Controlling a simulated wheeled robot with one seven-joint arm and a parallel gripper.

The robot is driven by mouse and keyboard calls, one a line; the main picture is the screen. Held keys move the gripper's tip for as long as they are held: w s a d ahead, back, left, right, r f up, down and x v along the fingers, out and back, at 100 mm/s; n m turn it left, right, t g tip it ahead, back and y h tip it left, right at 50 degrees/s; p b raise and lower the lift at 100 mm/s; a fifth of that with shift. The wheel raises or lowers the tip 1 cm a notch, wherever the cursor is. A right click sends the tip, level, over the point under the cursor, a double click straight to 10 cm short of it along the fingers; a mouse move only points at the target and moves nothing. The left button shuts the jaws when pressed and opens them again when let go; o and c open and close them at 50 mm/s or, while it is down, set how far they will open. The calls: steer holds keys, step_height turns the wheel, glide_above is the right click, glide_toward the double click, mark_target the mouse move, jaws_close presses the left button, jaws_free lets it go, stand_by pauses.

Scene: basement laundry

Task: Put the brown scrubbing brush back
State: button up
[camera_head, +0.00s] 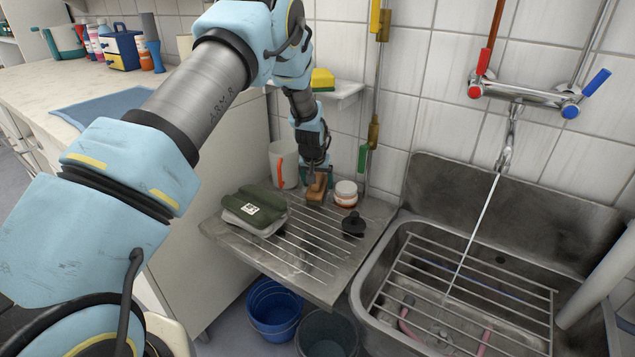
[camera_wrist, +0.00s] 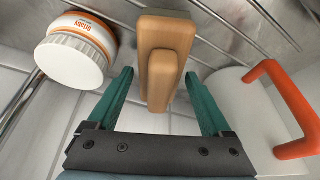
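The brown scrubbing brush (camera_head: 316,190) is on the ribbed draining board (camera_head: 300,262), near its back edge. In the wrist view the brush (camera_wrist: 163,62) shows as a wooden block with a raised, rounded grip. My gripper (camera_head: 317,172) points down at the brush from above. In the wrist view its two green fingers (camera_wrist: 160,76) are apart, one on each side of the brush's grip, with gaps visible between fingers and wood. The brush's underside is hidden.
A white jar (camera_head: 346,193) stands right of the brush, a white mug with orange handle (camera_head: 283,164) left. A wall shelf (camera_head: 343,91) holds a yellow sponge. The sink (camera_head: 470,290) has running water.

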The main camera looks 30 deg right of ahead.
steer(key=shift+o, duration=0.5)
steer(key=shift+r, duration=0.1)
steer(key=shift+r, duration=0.2)
steer(key=v, duration=1.1)
steer(key=shift+s+r, duration=0.2)
steer(key=shift+r, duration=0.1)
